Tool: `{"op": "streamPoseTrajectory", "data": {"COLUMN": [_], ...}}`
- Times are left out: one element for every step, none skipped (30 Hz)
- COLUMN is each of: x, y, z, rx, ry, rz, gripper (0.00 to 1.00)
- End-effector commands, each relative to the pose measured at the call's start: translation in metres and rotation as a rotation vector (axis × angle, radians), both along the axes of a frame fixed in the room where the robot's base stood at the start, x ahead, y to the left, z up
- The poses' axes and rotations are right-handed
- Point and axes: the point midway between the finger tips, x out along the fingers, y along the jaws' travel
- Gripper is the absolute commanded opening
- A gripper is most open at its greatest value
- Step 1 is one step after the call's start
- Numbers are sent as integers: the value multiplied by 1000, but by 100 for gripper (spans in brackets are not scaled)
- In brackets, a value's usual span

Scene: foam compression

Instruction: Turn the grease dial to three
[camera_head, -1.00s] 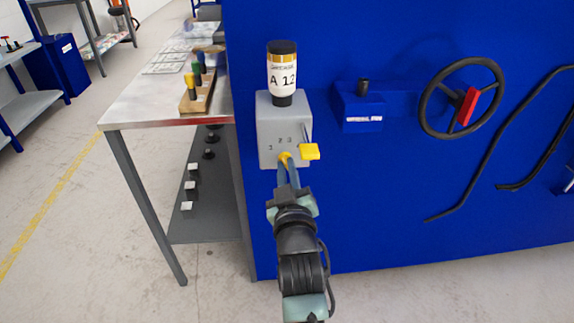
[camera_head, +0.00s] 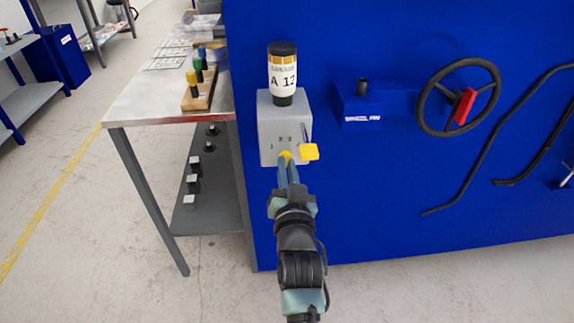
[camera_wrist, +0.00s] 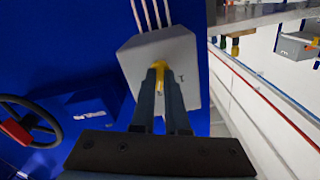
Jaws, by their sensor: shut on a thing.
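The grey grease box (camera_head: 270,122) is mounted on the blue machine panel, with small numerals on its front face. A grease cartridge labelled A 12 (camera_head: 283,76) stands upright on top of it. The yellow dial (camera_head: 286,154) sits low on the front of the box. My gripper (camera_head: 287,163) is shut on the dial from in front; the wrist view shows both fingers around the yellow dial (camera_wrist: 159,70). The fingers hide part of the dial, so its exact setting cannot be read. A yellow-ended lever (camera_head: 309,151) sticks out at the box's right side.
A black handwheel (camera_head: 458,97) with a red handle and a blue block (camera_head: 361,107) are on the panel to the right. A metal table (camera_head: 140,103) holding a wooden rack of coloured bottles (camera_head: 199,90) stands to the left. Open floor lies in front.

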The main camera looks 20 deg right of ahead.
Motion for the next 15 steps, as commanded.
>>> {"op": "streamPoseTrajectory", "data": {"x": [0,0,0,0,0,0,0,0,0,0,0,0,0,0,0], "y": [0,0,0,0,0,0,0,0,0,0,0,0,0,0,0], "z": [-1,-1,-1,-1,-1,-1,-1,-1,-1,-1,-1,-1,-1,-1,-1], "rx": [9,14,20,23,26,28,29,30,30,30,30,30,30,30,29], "ry": [-1,-2,-4,-5,-5,-6,-6,-7,-7,-7,-7,-7,-7,-7,-7], "rz": [1,1,1,1,1,1,1,-1,-1,-1,-1,-1,-1,-1,-1], "gripper": [0,0,0,0,0,0,0,0,0,0,0,0,0,0,0]}}
